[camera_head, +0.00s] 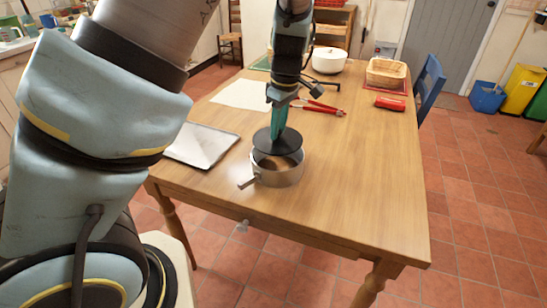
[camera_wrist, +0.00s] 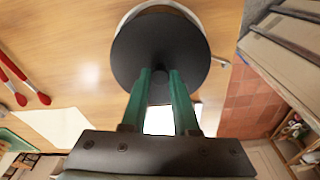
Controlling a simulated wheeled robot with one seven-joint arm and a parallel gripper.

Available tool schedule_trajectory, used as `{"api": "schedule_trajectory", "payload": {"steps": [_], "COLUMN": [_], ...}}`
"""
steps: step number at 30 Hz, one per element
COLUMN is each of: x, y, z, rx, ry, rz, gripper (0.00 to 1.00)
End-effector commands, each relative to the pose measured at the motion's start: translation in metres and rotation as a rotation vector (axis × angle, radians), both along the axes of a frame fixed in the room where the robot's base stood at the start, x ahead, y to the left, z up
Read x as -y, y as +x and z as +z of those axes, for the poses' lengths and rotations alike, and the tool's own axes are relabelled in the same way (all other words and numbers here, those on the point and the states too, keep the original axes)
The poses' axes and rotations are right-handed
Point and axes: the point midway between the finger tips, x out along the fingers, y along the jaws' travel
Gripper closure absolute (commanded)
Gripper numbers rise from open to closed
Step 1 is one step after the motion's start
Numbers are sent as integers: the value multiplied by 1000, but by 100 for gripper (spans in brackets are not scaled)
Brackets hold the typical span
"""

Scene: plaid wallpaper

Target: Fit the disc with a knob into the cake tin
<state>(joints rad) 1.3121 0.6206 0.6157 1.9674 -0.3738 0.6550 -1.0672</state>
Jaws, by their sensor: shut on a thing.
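The dark disc with a knob (camera_head: 284,144) is held by my gripper (camera_head: 278,133) just above the cake tin. In the wrist view the disc (camera_wrist: 160,42) shows face on, with its small knob (camera_wrist: 160,90) between the green fingertips of my gripper (camera_wrist: 160,92). The cake tin (camera_head: 283,176) is a round grey metal tin with a latch at its left side, standing near the table's front left edge. The disc covers the tin's far part in the head view and most of it in the wrist view. I cannot tell how wide the gap between them is.
A grey tray (camera_head: 201,147) lies left of the tin on the wooden table (camera_head: 350,190). Red tongs (camera_head: 318,106), a red object (camera_head: 390,103), a white bowl (camera_head: 329,61) and a basket (camera_head: 386,72) stand farther back. The table right of the tin is clear.

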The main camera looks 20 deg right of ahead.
Motion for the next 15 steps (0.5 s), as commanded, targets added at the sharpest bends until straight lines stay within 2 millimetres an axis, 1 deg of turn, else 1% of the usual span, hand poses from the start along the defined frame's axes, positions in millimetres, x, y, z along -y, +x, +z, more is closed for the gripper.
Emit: {"api": "schedule_trajectory", "payload": {"steps": [1,3,11,15], "x": [-1,-1,0,-1], "y": [0,0,0,0], "z": [-10,-21,-43,-63], "rx": [-3,-2,0,-1], "ry": [4,3,1,2], "rz": [2,2,1,1], "gripper": [100,100,100,100]}}
